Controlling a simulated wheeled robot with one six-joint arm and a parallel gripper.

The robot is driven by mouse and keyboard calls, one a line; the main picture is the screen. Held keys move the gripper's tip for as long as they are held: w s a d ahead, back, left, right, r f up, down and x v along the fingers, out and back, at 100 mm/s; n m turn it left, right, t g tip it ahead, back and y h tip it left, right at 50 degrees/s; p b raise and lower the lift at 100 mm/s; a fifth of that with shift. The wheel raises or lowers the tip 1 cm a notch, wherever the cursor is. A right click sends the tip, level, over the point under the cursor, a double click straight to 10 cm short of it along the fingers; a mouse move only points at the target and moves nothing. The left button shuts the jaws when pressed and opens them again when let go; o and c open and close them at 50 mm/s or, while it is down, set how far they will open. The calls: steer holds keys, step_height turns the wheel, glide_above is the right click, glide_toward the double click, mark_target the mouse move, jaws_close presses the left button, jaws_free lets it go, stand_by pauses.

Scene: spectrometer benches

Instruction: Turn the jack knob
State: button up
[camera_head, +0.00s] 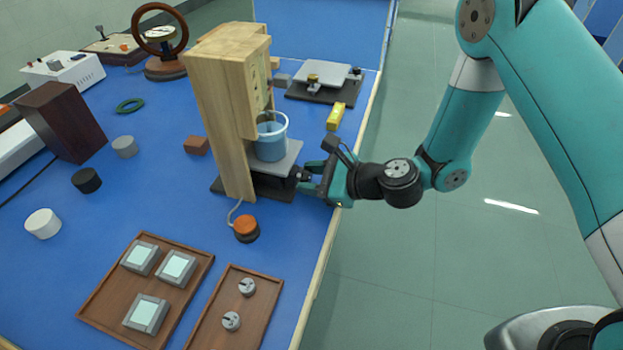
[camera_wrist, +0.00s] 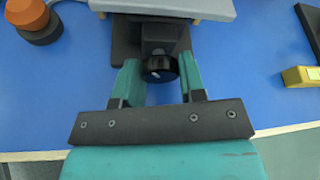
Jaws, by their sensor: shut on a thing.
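The lab jack has a grey top plate (camera_head: 283,160) and a dark base, and stands under a wooden frame. Its round black knob (camera_wrist: 161,68) faces my gripper in the wrist view, with a small light mark on its face. My gripper (camera_wrist: 160,82) reaches in from the table's edge, its two teal fingers on either side of the knob and shut on it. In the head view my gripper (camera_head: 305,177) meets the jack's right side, and the fingers partly hide the knob. A beaker of blue liquid (camera_head: 270,142) stands on the jack plate.
The wooden frame (camera_head: 222,120) rises around the jack. An orange button (camera_head: 246,227) sits in front of it. A yellow block (camera_head: 335,116) and a balance-like device (camera_head: 322,76) lie behind my gripper. Wooden trays (camera_head: 190,257) with small parts lie near the front.

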steer(key=o, duration=0.9)
steer(key=shift+p+v, duration=3.2)
steer(key=shift+v, duration=5.55)
